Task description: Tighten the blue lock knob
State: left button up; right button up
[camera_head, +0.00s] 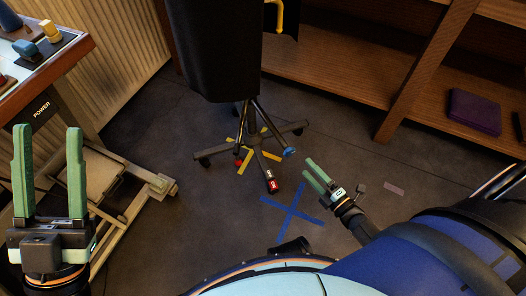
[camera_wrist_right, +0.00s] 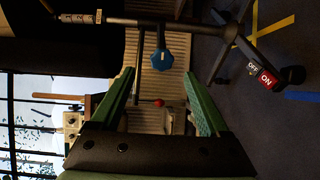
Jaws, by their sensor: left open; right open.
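The blue lock knob (camera_head: 290,152) is low on the wheeled black stand, at the right of its base in the head view. In the right wrist view the knob (camera_wrist_right: 168,60) faces the camera, with a white mark on it, just beyond the fingertips and between their lines. My right gripper (camera_head: 314,171) is open and empty, close to the knob and apart from it. It also shows in the right wrist view (camera_wrist_right: 160,80). My left gripper (camera_head: 48,132) is open and empty at the far left, well away from the stand.
A black casing (camera_head: 215,50) stands above the wheeled base, which has a red ON/OFF label (camera_head: 272,182). A red knob (camera_wrist_right: 158,103) shows behind. Blue tape (camera_head: 290,210) crosses the floor. A wooden shelf (camera_head: 330,75) stands behind; a cart (camera_head: 130,190) is left.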

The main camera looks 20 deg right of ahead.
aim_at(283, 146)
jog(key=w+a+b, duration=0.1)
jog(key=w, duration=0.3)
jog(key=w+a+b, duration=0.1)
jog(key=w, duration=0.3)
jog(key=w+a+b, duration=0.1)
jog(key=w, duration=0.3)
jog(key=shift+w+a+f, duration=0.1)
jog(key=shift+w+f, duration=0.2)
jog(key=shift+w, duration=0.05)
pick_arm(q)
jog(key=f, duration=0.3)
jog(key=shift+s+m+h, duration=0.25)
jog(key=shift+m+h, duration=0.15)
pick_arm(e)
grip_shut()
